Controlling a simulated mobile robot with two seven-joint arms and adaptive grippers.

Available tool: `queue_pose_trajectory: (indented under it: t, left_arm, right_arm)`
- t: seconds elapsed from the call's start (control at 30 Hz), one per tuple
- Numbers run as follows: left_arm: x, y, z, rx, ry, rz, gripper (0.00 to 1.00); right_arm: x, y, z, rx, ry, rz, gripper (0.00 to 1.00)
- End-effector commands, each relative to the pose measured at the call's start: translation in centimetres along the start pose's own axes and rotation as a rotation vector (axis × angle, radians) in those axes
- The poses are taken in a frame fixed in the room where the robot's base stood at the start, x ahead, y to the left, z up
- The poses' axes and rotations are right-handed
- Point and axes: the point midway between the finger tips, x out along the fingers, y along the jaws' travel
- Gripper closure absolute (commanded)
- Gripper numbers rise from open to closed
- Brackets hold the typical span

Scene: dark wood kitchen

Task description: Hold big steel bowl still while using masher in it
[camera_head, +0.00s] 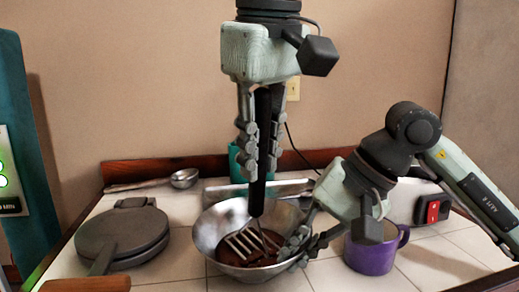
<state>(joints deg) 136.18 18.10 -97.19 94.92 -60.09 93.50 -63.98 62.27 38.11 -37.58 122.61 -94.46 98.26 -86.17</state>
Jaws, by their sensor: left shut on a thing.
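The big steel bowl (212,225) stands upright on the tiled counter, with a brown mass in its bottom. The masher (255,205) has a black handle and a slotted metal head, which is inside the bowl at the brown mass. My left gripper (260,168) is above the bowl, shut on the masher's upright handle. My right gripper (294,256) is at the bowl's right side, with its fingers at the rim. Whether they grip the rim is unclear.
A purple mug (370,256) stands close to the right gripper. A grey round hinged press (122,235) lies at left, and a metal scoop (184,178) behind it. A teal container (236,165) stands behind the bowl. A red-and-black object (432,211) lies at right.

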Motion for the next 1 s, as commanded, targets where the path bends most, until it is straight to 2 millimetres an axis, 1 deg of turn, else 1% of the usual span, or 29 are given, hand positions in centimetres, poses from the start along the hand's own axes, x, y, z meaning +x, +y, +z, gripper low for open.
queue_pose_trajectory:
  t: [0.5, 0.77, 0.87, 1.0]
  left_arm:
    - [1.6, -0.2, 0.3, 0.000, -0.001, -0.001, 1.00]
    - [1.4, -0.2, 0.3, 0.000, -0.001, 0.000, 1.00]
    - [1.1, -0.1, 0.3, -0.001, -0.001, 0.001, 1.00]
    - [0.1, 0.0, 0.0, -0.001, -0.001, 0.002, 1.00]
  right_arm:
    - [0.1, 0.1, 0.1, -0.001, -0.002, 0.003, 1.00]
    - [0.1, 0.1, 0.1, -0.001, -0.002, 0.002, 1.00]
    - [0.1, 0.1, 0.1, -0.001, -0.002, 0.002, 1.00]
    - [0.1, 0.1, 0.1, -0.001, -0.002, 0.002, 1.00]
